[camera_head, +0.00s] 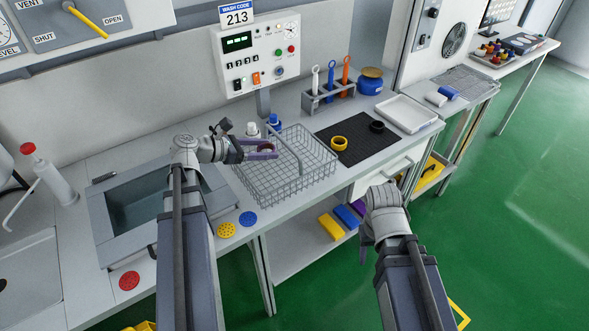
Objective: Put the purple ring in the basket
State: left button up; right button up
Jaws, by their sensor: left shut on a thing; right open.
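My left gripper (264,149) is shut on a small dark purplish ring (267,148), largely hidden between the fingers. It holds the ring over the back left part of the wire basket (290,185), near the rim. I cannot tell whether the ring touches the basket. The basket stands on the counter right of the sink, its handle standing up across it. No other thing shows inside it. My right gripper (367,250) is open and empty, in front of the counter and low, near the drawer.
A yellow ring (339,144) and a black ring (377,127) lie on the dark mat (352,152). A white tray (405,114) and tool rack (328,97) stand beyond. Blue-capped (274,121) and white bottles stand behind the basket. The sink (140,205) is left.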

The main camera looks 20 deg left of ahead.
pick_arm(q)
jog(key=shift+w+d+f+b, duration=0.15)
jog(key=shift+w+f+b, duration=0.05)
jog(key=shift+f+b, duration=0.15)
jog(key=b, duration=0.5)
send_over(295, 164)
jog(key=f, duration=0.4)
jog(key=shift+s+a+f, duration=0.1)
jog(key=shift+a+f, duration=0.1)
jog(key=shift+d, duration=0.2)
jog(key=w+d+f+b, duration=0.2)
jog(key=w+f, duration=0.1)
jog(key=shift+d+f+b, duration=0.1)
jog(key=shift+d+b, duration=0.2)
jog(key=shift+d, duration=0.05)
jog(key=o, duration=1.4)
jog(key=shift+c, duration=0.2)
